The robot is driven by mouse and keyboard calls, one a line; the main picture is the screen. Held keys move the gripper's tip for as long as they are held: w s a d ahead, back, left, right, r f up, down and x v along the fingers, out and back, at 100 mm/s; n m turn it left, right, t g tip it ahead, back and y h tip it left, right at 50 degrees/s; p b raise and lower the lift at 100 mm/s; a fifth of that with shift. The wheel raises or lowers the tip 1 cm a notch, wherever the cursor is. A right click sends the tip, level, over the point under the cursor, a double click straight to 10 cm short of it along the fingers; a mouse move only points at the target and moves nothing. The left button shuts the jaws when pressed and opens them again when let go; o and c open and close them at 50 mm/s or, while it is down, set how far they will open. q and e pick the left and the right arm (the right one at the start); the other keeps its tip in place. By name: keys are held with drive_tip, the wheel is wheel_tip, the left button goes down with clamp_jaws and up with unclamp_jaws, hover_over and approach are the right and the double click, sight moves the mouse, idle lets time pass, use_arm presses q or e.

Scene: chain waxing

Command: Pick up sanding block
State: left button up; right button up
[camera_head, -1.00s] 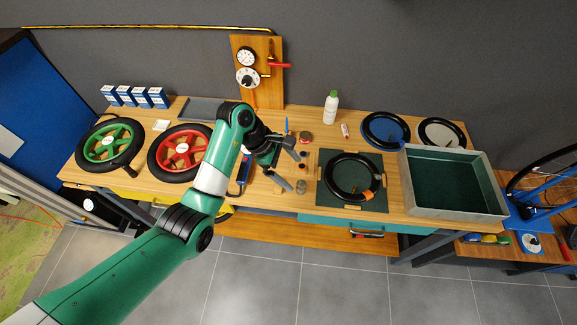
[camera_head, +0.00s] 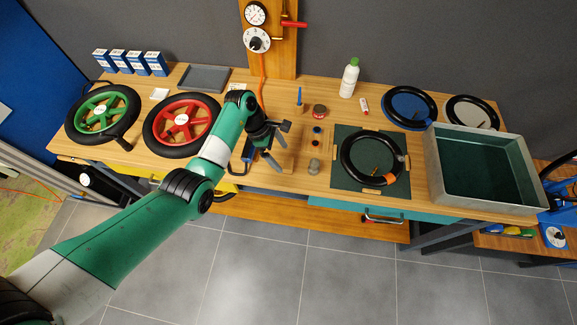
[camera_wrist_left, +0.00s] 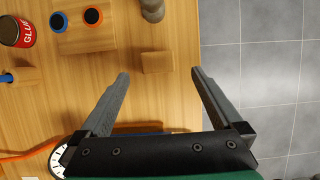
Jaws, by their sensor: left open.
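A small plain wooden block (camera_wrist_left: 157,62), which looks like the sanding block, lies on the wooden workbench in the left wrist view. My left gripper (camera_wrist_left: 160,72) is open above the bench, its fingertips on either side of the block with a gap on each side. Nothing is held. In the head view my left gripper (camera_head: 281,155) is over the front middle of the bench, left of a grey cylinder (camera_head: 314,166). The block is too small to make out surely there. My right gripper is not in view.
A wooden holder with an orange and a blue ring (camera_wrist_left: 84,30) and a red glue tin (camera_wrist_left: 17,32) stand near the block. A green mat (camera_head: 343,183) with a black tyre lies to the right, then a grey basin (camera_head: 440,183). The bench's front edge is close.

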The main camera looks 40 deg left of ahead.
sight(287, 163)
use_arm(q)
drive_tip(key=b+x, duration=0.2)
drive_tip(key=x, duration=0.3)
drive_tip(key=shift+w+f, duration=0.2)
drive_tip(key=shift+f, duration=0.05)
drive_tip(key=shift+c, duration=0.4)
drive_tip(key=c, duration=1.4)
drive_tip(key=shift+r, duration=0.15)
drive_tip(key=shift+r, duration=0.25)
wheel_tip(287, 163, up, 3)
drive_tip(key=shift+f+p, duration=0.15)
drive_tip(key=shift+p, duration=0.6)
drive_tip(key=s+d+r+p, duration=0.1)
drive_tip(key=s+d+r, duration=0.1)
drive_tip(key=d+r, duration=0.1)
drive_tip(key=s+d+r+p, duration=0.2)
drive_tip(key=s+d+r, duration=0.1)
drive_tip(key=d, duration=0.1)
drive_tip(key=s+d+r+p, duration=0.2)
drive_tip(key=s+d+r, duration=0.1)
drive_tip(key=d, duration=0.1)
drive_tip(key=shift+d+r, duration=0.3)
drive_tip(key=shift+d, duration=0.05)
